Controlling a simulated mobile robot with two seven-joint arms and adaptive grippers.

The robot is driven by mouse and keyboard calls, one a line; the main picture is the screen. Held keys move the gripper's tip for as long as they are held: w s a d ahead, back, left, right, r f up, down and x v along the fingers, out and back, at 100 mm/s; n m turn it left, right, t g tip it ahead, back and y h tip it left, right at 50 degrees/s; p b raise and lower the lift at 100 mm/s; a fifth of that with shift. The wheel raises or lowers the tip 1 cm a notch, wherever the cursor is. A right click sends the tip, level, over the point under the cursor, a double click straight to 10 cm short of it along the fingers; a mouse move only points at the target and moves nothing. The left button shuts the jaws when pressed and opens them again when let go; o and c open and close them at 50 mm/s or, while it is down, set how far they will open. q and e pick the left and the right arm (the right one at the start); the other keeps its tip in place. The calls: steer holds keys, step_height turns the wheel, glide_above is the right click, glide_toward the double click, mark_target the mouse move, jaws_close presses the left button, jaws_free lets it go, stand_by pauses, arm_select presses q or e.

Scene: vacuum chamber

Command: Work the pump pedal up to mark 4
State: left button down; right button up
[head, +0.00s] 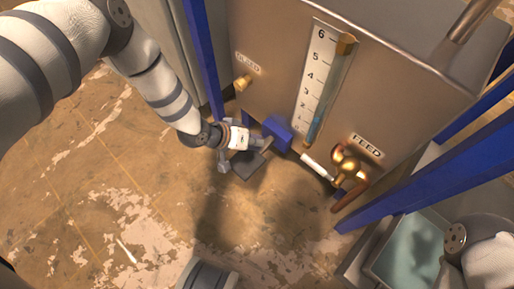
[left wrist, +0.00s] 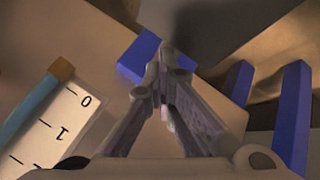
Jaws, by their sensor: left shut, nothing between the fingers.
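The gauge (head: 318,75) has a numbered scale up to 6. My right gripper is out of view.
A brass valve (head: 350,165) with a copper pipe and white lever is right of the pedal, under the FEED label (head: 367,146). A brass knob (head: 242,83) is at upper left. Blue frame posts (head: 203,60) flank the chamber. Worn floor (head: 100,190) at left is clear.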

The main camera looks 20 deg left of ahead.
arm_select(q)
steer(key=shift+s+a+f+b, duration=0.15)
steer(key=shift+f+b, duration=0.25)
steer(key=shift+f, duration=0.3)
steer(key=shift+s+d+f+b, duration=0.15)
steer(key=shift+f+b, duration=0.2)
steer(key=shift+f, duration=0.3)
stand_by(0.6)
steer(key=shift+a+r, duration=0.1)
steer(key=shift+r+p, duration=0.8)
steer(key=shift+r, duration=0.4)
steer(key=shift+w+r+p, duration=0.2)
steer(key=shift+r+p, duration=0.2)
steer(key=shift+r, duration=0.35)
steer(key=shift+r, duration=0.1)
steer(key=shift+w+r, duration=0.1)
steer(key=shift+r, duration=0.2)
steer(key=r+p, duration=0.2)
steer(key=r, duration=0.1)
steer(key=r+p, duration=0.1)
steer(key=shift+w+r, duration=0.15)
steer(key=shift+w, duration=0.1)
